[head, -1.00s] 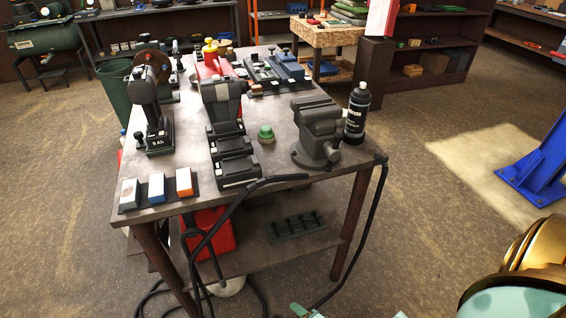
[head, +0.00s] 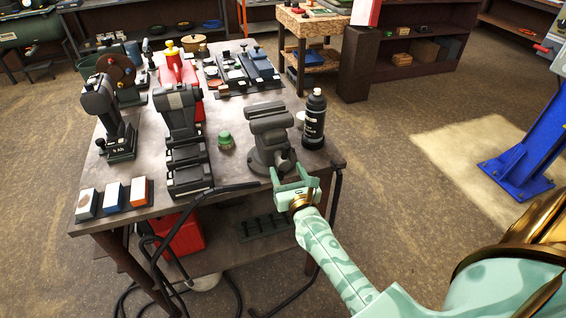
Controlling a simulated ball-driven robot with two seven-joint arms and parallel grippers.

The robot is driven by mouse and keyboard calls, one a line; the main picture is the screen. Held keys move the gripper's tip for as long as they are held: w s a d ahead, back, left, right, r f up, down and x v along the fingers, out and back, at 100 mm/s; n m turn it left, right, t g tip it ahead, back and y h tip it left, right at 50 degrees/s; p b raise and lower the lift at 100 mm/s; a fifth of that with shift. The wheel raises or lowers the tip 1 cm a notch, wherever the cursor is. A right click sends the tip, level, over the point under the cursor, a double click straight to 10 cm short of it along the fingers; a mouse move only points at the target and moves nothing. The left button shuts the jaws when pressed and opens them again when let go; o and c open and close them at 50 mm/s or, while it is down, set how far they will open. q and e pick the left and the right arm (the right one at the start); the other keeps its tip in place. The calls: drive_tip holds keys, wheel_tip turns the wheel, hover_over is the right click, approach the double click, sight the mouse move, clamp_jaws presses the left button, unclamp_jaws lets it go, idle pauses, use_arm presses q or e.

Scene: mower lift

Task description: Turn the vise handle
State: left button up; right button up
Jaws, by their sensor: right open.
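The grey vise (head: 268,134) stands on the workbench (head: 234,172) near its right front corner. Its front end and handle are at the lower right of its body, close to my right gripper, and the handle is mostly hidden there. My right gripper (head: 292,170) is open, its two light green fingers spread and pointing up at the vise's front. I cannot tell whether the fingers touch the handle. My left gripper is not in view.
A black bottle (head: 313,122) stands just right of the vise. A green knob-like item (head: 225,140) and a battery charger (head: 187,165) lie to its left. A black cable (head: 225,190) runs over the bench's front edge. Sharpening blocks (head: 112,196) sit at the front left.

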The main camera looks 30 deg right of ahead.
sight(284, 167)
drive_tip(key=x, duration=0.4)
drive_tip(key=shift+w, duration=0.2)
drive_tip(key=c, duration=1)
drive_tip(key=shift+n, duration=0.3)
